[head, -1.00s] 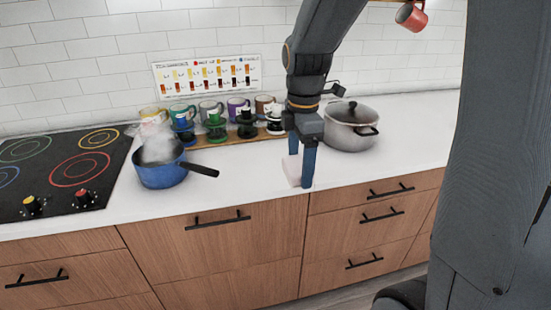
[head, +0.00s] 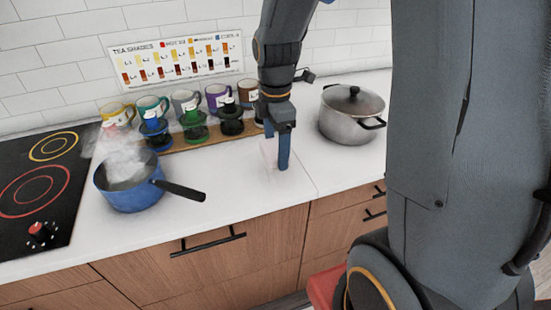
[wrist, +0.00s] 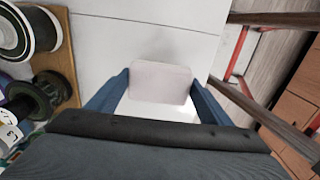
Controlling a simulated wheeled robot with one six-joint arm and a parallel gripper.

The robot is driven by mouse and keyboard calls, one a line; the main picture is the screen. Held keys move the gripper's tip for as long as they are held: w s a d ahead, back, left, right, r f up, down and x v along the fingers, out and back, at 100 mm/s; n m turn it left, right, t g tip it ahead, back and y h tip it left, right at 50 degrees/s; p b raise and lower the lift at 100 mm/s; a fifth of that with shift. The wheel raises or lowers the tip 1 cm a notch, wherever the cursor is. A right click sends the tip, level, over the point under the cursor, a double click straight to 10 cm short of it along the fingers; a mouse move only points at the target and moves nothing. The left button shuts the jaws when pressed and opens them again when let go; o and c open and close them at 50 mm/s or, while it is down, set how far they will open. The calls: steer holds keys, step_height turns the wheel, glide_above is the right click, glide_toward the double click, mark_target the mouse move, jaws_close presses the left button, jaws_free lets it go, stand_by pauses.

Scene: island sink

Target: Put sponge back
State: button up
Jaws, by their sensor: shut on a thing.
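The sponge is a pale pinkish-white block (wrist: 160,82). In the wrist view it sits between the two blue fingers of my gripper (wrist: 159,88), which are shut on its sides. In the head view my gripper (head: 276,158) points down over the white counter, and the sponge (head: 268,151) shows faintly beside the near finger, which partly hides it. The gripper is between the tea board and the grey pot. I cannot tell whether the sponge touches the counter.
A steaming blue saucepan (head: 130,192) stands at left, its black handle pointing right, near the cooktop (head: 35,185). Cups and dark stands line a wooden board (head: 200,138) behind. A lidded grey pot (head: 350,118) stands at right. The front counter between saucepan and gripper is clear.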

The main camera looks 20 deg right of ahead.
mark_target(276, 147)
steer(key=shift+f+p, duration=0.5)
steer(key=shift+f, duration=1.95)
steer(key=shift+f, duration=0.1)
steer(key=o, duration=1.1)
step_height(276, 147, up, 11)
steer(key=b, duration=0.2)
steer(key=shift+b, duration=0.3)
steer(key=shift+r, duration=0.55)
steer(key=s+f+m, duration=0.2)
steer(key=m, duration=0.3)
steer(key=s+f+m, duration=0.2)
steer(key=s+m, duration=0.1)
steer(key=m, duration=0.2)
steer(key=s+f+m+t, duration=0.1)
steer(key=s+f+m, duration=0.2)
steer(key=m, duration=0.2)
steer(key=shift+s+a+m, duration=0.15)
steer(key=shift+s+m, duration=0.05)
steer(key=shift+m, duration=0.2)
steer(key=shift+s+f+m, duration=0.35)
steer(key=shift+s+m, duration=0.15)
steer(key=shift+m, duration=0.6)
